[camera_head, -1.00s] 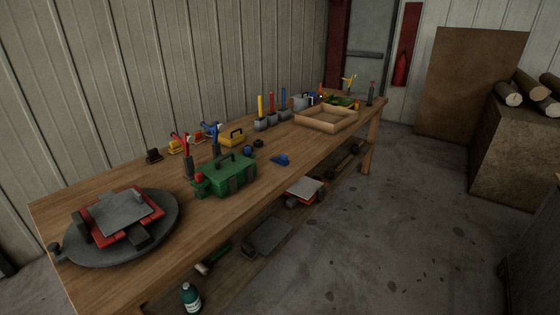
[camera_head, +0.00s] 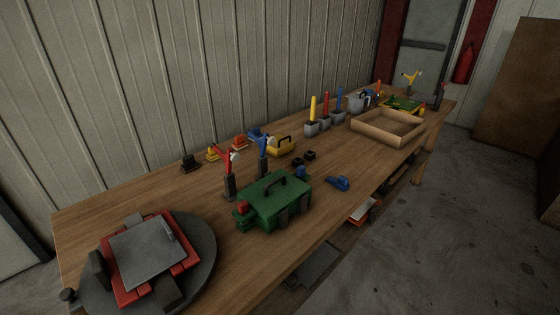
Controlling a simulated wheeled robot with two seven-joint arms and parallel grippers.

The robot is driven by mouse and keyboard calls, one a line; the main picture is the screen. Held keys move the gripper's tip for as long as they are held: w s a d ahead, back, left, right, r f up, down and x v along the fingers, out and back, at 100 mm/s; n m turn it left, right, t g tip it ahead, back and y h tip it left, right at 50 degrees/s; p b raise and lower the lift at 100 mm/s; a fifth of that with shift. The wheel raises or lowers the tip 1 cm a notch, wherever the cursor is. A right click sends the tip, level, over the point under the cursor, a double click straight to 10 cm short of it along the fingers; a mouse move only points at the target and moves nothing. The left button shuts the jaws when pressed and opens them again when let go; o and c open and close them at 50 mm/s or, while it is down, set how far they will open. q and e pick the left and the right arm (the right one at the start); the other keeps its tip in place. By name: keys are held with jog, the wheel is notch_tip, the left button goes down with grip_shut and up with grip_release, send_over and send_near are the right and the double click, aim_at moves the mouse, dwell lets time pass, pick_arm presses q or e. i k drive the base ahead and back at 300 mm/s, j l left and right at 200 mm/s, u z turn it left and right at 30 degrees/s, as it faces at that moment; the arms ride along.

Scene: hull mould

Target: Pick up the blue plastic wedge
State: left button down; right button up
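A small blue object (camera_head: 338,183), which looks like the blue plastic wedge, lies on the wooden workbench (camera_head: 370,165) near its front edge. It sits just right of a green box-shaped mould (camera_head: 273,203) with a dark handle. It is apart from the green mould, with bare wood around it. Its exact shape is too small to tell. Neither of my grippers shows in the head view.
A round dark turntable (camera_head: 205,245) with a red and grey mould stands at the near left. A wooden tray (camera_head: 388,128) is further right. Grey floor (camera_head: 430,240) is free in front.

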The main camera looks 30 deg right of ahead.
aim_at(342, 183)
jog(key=i+l+u, duration=0.2)
jog(key=i+l, duration=0.15)
jog(key=i+z, duration=0.1)
jog(key=z, duration=1.75)
jog(key=l+u, duration=0.1)
jog(key=l, duration=0.2)
jog(key=i+l, duration=0.15)
jog(key=l, duration=0.15)
jog(key=u, duration=0.05)
